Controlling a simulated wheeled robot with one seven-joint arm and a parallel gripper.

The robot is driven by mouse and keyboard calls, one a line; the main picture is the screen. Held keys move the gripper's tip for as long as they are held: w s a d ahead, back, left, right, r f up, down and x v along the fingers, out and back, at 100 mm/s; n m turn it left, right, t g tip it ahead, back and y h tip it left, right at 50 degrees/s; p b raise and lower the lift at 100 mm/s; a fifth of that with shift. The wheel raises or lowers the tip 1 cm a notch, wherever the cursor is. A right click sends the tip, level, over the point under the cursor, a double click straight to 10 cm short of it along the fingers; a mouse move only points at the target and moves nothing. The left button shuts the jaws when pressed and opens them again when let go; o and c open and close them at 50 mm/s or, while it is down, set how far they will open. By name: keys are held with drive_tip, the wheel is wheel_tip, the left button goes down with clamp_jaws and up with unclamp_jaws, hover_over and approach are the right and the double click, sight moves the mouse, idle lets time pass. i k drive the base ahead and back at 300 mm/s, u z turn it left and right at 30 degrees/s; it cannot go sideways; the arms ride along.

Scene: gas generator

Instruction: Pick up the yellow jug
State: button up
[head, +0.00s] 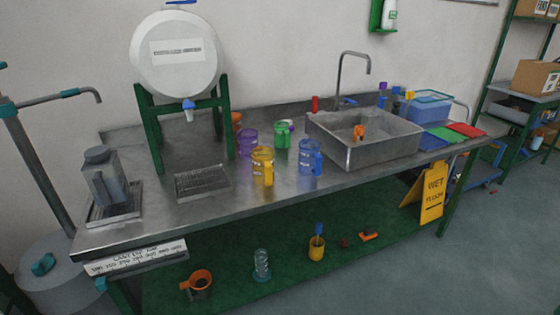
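The yellow jug (262,167) stands upright on the metal bench, left of the sink. It looks see-through, with its handle toward the viewer. A purple jug (247,143) stands close behind it to the left, a green jug (283,136) behind it to the right, and a blue jug (310,157) to its right with a gap between. My gripper is not in view.
The metal sink (363,136) stands right of the jugs with an orange item inside. A drip tray (203,182) lies left of the yellow jug. A white barrel (178,54) sits on a green stand (228,120). A grey jug (104,178) stands far left. The bench front before the jugs is clear.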

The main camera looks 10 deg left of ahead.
sight(262, 158)
drive_tip(key=u, duration=0.05)
drive_tip(key=i, duration=1)
drive_tip(key=u, duration=0.05)
